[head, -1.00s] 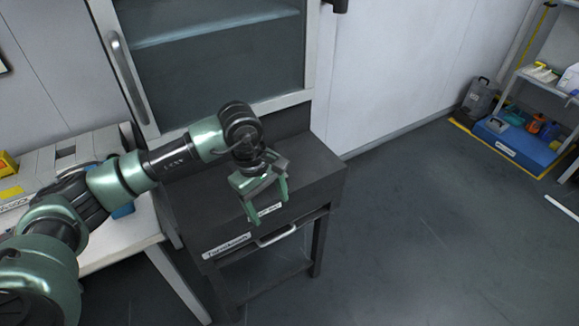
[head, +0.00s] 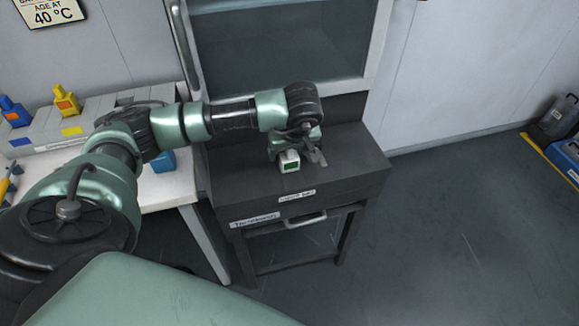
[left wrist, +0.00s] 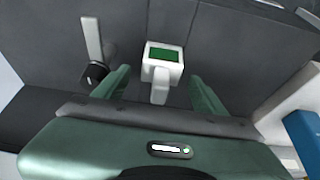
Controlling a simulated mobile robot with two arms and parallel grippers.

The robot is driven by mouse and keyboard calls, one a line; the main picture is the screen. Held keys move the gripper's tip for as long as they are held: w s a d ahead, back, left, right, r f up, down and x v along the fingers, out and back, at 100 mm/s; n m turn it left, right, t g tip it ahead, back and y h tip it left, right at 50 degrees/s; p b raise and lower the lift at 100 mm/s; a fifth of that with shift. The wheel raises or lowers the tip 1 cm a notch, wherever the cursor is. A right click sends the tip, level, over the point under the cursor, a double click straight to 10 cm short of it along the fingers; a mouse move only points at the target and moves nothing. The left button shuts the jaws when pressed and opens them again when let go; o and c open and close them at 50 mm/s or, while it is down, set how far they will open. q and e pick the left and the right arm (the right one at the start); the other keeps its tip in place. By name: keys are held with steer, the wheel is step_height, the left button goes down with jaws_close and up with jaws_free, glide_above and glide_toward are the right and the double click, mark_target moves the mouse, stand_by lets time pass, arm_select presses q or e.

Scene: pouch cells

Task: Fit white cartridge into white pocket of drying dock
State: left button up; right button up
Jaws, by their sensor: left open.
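A small white block with a green face (head: 289,161), seemingly the white cartridge, stands on the dark cabinet top. It also shows in the left wrist view (left wrist: 163,64), with a pale stem towards me. My left gripper (head: 297,148) is right at it in the head view. In the left wrist view the open fingers (left wrist: 160,82) stand wide apart, one each side of the stem, with gaps. A grey dock (head: 100,112), apparently the drying dock, lies on the white table at left. Its white pocket cannot be made out, partly behind my arm. My right gripper is not in view.
Blue (head: 14,111) and yellow (head: 66,101) cartridges stand upright at the dock. A blue item (head: 163,161) is on the table's right edge. The dark cabinet (head: 345,165) has clear top at right, below the glass-fronted enclosure (head: 285,45).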

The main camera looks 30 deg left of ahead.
arm_select(q)
jaws_close()
stand_by(0.4)
